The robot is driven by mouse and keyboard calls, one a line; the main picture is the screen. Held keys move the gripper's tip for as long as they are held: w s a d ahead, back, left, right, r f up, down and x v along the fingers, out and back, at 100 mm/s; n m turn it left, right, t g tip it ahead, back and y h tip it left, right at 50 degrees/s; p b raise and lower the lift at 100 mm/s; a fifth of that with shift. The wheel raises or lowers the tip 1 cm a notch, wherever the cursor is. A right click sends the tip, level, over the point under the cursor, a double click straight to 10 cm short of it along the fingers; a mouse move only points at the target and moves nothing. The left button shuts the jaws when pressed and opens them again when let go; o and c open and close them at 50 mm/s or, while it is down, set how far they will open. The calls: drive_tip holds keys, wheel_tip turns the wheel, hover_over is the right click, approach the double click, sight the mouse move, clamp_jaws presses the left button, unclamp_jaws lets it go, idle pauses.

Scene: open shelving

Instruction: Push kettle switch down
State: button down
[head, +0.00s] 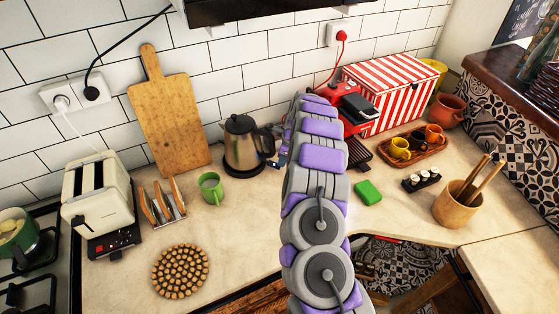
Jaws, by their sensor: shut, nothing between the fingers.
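A dark steel kettle (239,147) with a black handle stands upright on the counter near the tiled wall. Its switch is too small to make out clearly. My arm reaches up the middle of the head view. My gripper (277,162) is at the lower right side of the kettle, close to its base. It is shut and mostly hidden by my own arm. I cannot tell whether it touches the kettle or its switch.
A green mug (211,188) stands left of the kettle, and a cutting board (168,118) leans on the wall. A striped box (389,91) and a red appliance (349,98) stand to the right. A green sponge (368,193) lies right of my arm. The front counter is partly clear.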

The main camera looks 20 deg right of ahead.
drive_tip(key=shift+s+d+r+p, duration=0.7)
drive_tip(key=shift+d+r+p, duration=0.1)
drive_tip(key=shift+p, duration=0.5)
drive_tip(key=shift+s+d, duration=0.15)
drive_tip(key=shift+d, duration=0.1)
drive_tip(key=shift+f, duration=0.2)
drive_tip(key=p+v, duration=0.2)
drive_tip(key=v, duration=1.5)
drive_tip(key=shift+d+p, duration=0.2)
drive_tip(key=shift+p, duration=0.1)
drive_tip(key=shift+r, duration=0.1)
